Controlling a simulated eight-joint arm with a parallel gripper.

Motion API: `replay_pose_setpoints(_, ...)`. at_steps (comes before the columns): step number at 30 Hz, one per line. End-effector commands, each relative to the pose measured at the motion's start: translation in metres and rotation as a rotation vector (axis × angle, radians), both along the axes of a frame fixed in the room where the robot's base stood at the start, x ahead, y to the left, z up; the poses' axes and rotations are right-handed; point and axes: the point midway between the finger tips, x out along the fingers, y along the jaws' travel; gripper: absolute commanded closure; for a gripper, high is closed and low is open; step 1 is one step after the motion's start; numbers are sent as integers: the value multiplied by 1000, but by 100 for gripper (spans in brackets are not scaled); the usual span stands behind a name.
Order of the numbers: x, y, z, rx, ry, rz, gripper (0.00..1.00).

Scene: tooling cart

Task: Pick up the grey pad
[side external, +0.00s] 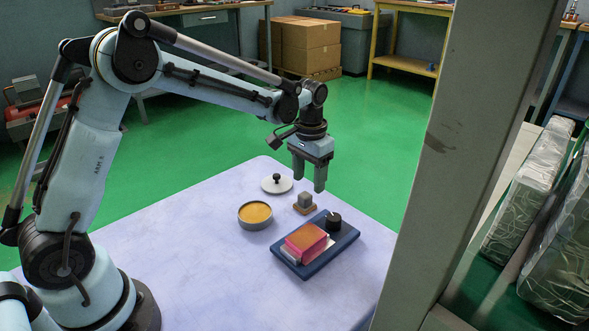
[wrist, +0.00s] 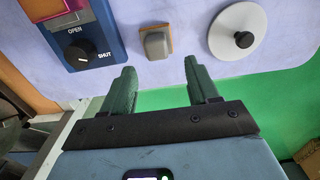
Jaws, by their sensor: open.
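The grey pad (side external: 305,198) is a small rounded grey block on a brown wooden base (side external: 299,210) near the middle of the cart top. The pad also shows in the wrist view (wrist: 154,45), at the top centre, just beyond and between my fingertips. My gripper (side external: 308,185) is open and empty, pointing down above the far part of the cart top near the pad. In the wrist view my gripper (wrist: 160,66) shows both green-grey fingers apart, with nothing between them.
A round tin (side external: 255,216) is left; a white lid with black knob (side external: 277,184) lies behind. A grey post (side external: 455,150) stands right.

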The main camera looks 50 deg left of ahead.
Motion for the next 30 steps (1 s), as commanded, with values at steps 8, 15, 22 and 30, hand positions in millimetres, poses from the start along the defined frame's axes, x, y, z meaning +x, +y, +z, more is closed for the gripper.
replay_pose_setpoints(8, -3, -2, -37, 0, 0, 0, 40)
replay_pose_setpoints(15, -4, -2, -50, 0, -1, 0, 40)
replay_pose_setpoints(22, -4, -2, -49, 0, 0, 0, 53)
replay_pose_setpoints(30, -4, -2, -49, 0, 0, 0, 94)
